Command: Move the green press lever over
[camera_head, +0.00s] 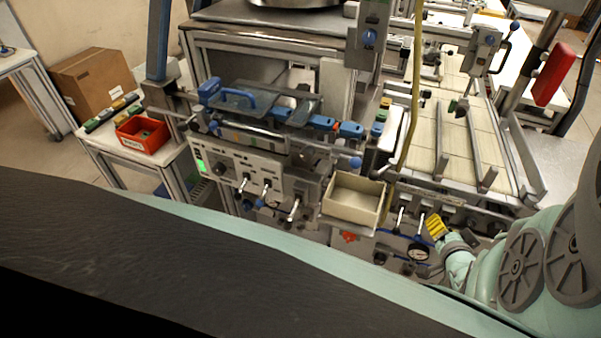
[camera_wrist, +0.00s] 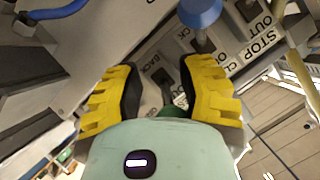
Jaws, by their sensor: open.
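A small dark green piece (camera_wrist: 172,109), likely the knob of the green press lever, shows in the wrist view between my fingers, just beyond the pale green gripper body that hides part of it. My gripper (camera_wrist: 160,76) is open, its two yellow fingers on either side of that piece; I cannot tell whether either touches it. In the head view my gripper (camera_head: 437,226) is at the lower right, at the front panel beside the gauge. I cannot make out the green lever there.
A blue knob (camera_wrist: 200,12) and a STOP label (camera_wrist: 264,42) lie just beyond my fingers. In the head view, a pressure gauge (camera_head: 418,251) and a cream bin (camera_head: 353,198) are left of my gripper. Slatted rails (camera_head: 455,140) stand behind. A red bin (camera_head: 142,135) is far left.

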